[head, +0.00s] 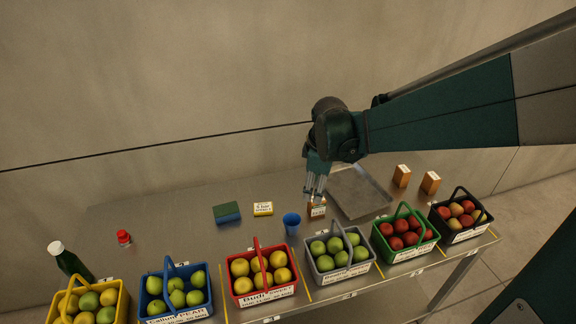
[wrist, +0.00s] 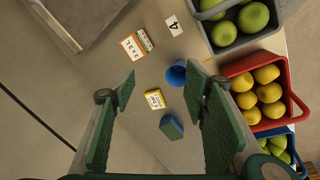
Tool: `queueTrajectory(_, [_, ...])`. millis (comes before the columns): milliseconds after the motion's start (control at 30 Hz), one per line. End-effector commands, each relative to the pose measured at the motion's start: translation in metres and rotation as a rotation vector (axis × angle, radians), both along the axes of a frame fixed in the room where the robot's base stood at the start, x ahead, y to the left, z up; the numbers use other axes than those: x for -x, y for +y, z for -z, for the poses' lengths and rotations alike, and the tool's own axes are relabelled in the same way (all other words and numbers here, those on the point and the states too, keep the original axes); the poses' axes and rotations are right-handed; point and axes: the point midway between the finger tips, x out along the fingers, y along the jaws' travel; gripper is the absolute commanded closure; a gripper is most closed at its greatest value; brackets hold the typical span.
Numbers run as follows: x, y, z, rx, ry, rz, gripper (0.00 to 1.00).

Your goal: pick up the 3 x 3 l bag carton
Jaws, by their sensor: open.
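The bag carton (head: 318,211) is a small orange-brown box with a white label, standing on the metal table just below my gripper in the head view. In the wrist view the carton (wrist: 132,47) lies up and left of the fingertips, and its upside-down label seems to read 3 x 3 L. My gripper (head: 315,192) is open and points down, with its fingertips close above the carton in the head view. In the wrist view the fingers of my gripper (wrist: 160,80) are wide apart, with nothing held between them.
A blue cup (head: 291,223) stands close left of the carton. A yellow box (head: 263,209) and a blue-green sponge (head: 227,212) lie further left. A grey tray (head: 360,192) is at right, with two brown cartons (head: 401,176) beyond. Fruit baskets (head: 340,268) line the front edge.

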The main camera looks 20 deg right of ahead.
Motion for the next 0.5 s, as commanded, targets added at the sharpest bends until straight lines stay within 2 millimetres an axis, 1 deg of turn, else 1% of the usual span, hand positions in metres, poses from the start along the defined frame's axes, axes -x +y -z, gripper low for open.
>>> queueTrajectory(100, [-0.014,-0.006,0.009,0.01,0.026,-0.058,0.55])
queueTrajectory(500, [-0.051,-0.027,0.05,0.035,0.114,-0.267,0.55])
